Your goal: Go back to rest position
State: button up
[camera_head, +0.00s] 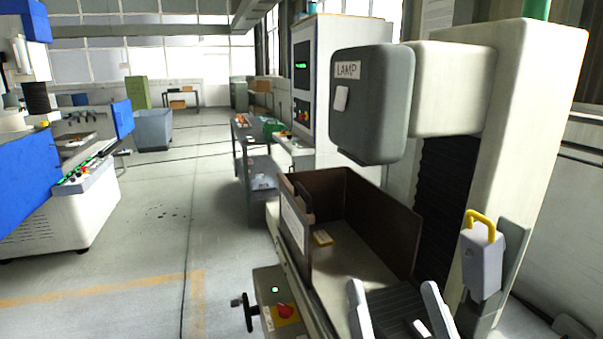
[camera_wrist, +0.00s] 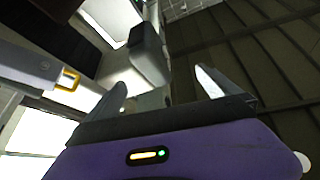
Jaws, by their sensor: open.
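My gripper (camera_head: 397,299) shows at the bottom of the head view, in front of the open brown-walled tank of the machine. Its two pale fingers stand apart with nothing between them. In the wrist view my gripper (camera_wrist: 161,91) is also open and empty. That view looks up past the fingers at the machine's grey head and the dark ceiling. The rest of my arm is out of the head view.
A grey box with a yellow handle (camera_head: 481,262) hangs at right. A red-knobbed panel (camera_head: 278,300) sits low in front. Open floor (camera_head: 150,215) lies to the left.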

jog(key=s+d+f+g, duration=0.2)
jog(key=s+f, duration=0.5)
jog(key=s, duration=0.3)
jog(key=s+d+f+n+g+h, duration=0.1)
jog(key=s+d+f+g, duration=0.2)
jog(key=s+f, duration=0.5)
jog(key=s+d+f+n+g+h, duration=0.1)
jog(key=s+d+f+g, duration=0.1)
jog(key=s+f, duration=0.5)
jog(key=s+g, duration=0.1)
jog(key=s, duration=0.5)
jog(key=shift+s+d+f, duration=0.2)
jog(key=shift+s+d, duration=0.05)
